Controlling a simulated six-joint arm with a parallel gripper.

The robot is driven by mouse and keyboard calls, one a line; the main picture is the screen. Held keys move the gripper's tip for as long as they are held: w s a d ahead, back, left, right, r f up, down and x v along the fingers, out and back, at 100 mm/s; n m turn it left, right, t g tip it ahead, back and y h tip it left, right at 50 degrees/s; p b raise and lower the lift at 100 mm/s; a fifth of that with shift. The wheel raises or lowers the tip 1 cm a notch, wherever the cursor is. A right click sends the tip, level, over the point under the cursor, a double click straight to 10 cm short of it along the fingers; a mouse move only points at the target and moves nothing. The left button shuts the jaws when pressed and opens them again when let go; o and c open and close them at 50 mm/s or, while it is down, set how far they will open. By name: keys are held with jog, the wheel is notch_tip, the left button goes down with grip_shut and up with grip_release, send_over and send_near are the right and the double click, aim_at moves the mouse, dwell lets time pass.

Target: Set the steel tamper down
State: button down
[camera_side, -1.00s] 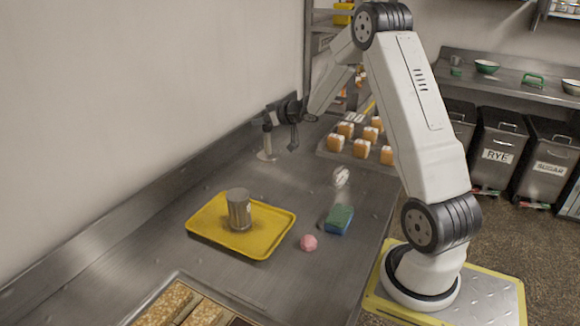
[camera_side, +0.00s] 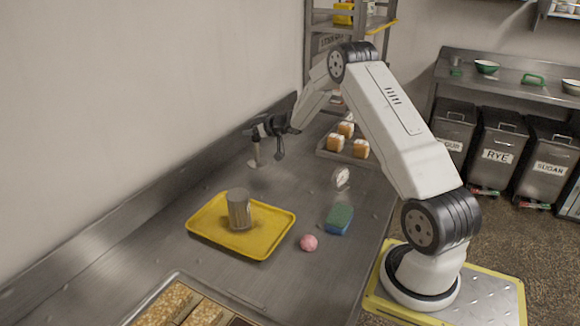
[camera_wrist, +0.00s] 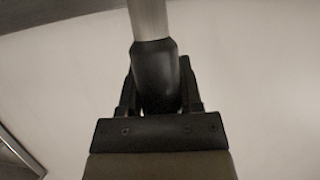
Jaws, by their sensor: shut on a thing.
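The steel tamper (camera_side: 256,152) is in my gripper (camera_side: 267,138), at the back of the steel counter near the wall. It is about upright, with its flat round base downward. I cannot tell whether the base touches the counter. In the wrist view my gripper (camera_wrist: 160,95) is shut around the tamper's black handle (camera_wrist: 154,68), and its steel shaft runs up out of the picture. The base is outside the wrist view.
A yellow tray (camera_side: 200,232) holds a steel cup (camera_side: 239,209). A pink ball (camera_side: 308,242), a green and blue sponge (camera_side: 339,219) and a whitish object (camera_side: 341,177) lie to its right. Buns (camera_side: 336,143) sit on a tray behind. The counter between tamper and yellow tray is clear.

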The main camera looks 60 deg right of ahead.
aim_at(253, 160)
jog(key=shift+w+d+f, duration=0.1)
jog(key=shift+w+f, duration=0.05)
jog(key=shift+f, duration=0.75)
jog(key=shift+w+f, duration=0.1)
jog(key=shift+f, duration=0.85)
jog(key=shift+c, duration=1.3)
grip_release()
jog(key=shift+f, duration=0.15)
jog(key=shift+r, duration=0.2)
jog(key=v, duration=1.2)
jog(key=shift+f, duration=0.1)
